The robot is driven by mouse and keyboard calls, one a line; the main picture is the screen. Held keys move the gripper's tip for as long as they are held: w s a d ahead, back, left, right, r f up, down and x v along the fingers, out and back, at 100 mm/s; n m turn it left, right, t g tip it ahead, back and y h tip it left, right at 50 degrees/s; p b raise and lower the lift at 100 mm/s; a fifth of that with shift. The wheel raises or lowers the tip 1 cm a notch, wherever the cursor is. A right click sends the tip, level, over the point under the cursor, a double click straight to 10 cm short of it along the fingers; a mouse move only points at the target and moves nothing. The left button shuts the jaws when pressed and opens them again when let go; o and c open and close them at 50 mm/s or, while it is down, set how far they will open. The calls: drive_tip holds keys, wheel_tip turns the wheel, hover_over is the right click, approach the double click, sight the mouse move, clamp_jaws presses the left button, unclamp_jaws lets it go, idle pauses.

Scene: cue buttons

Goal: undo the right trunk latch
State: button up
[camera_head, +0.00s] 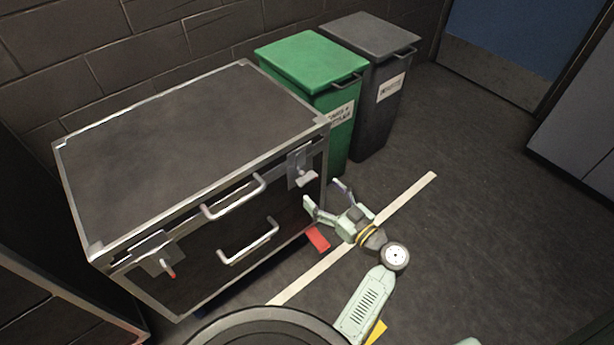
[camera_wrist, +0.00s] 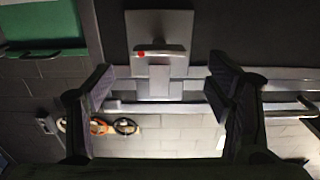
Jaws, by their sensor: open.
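The dark trunk (camera_head: 190,140) with silver edges stands at the left in the head view. Its right latch (camera_head: 300,168) is a grey plate with a small lever on the front near the right corner. The latch also shows at the top middle of the wrist view (camera_wrist: 160,65), with a red spot on its crosswise lever. My gripper (camera_head: 322,194) is open and empty, just in front of and below the latch, apart from it. In the wrist view the open fingers (camera_wrist: 163,82) stand either side of the latch. The left latch (camera_head: 156,260) has a red-tipped lever.
Two silver handles (camera_head: 235,199) (camera_head: 249,243) sit on the trunk front. A green bin (camera_head: 312,65) and a grey bin (camera_head: 376,85) stand behind the trunk's right end. The floor to the right is clear, with a pale stripe (camera_head: 415,192).

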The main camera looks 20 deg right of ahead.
sight(310, 181)
drive_tip(key=p+x, duration=0.1)
drive_tip(key=x, duration=0.6)
drive_tip(key=shift+w, duration=0.15)
drive_tip(key=shift+c, duration=0.5)
drive_tip(key=c, duration=1.1)
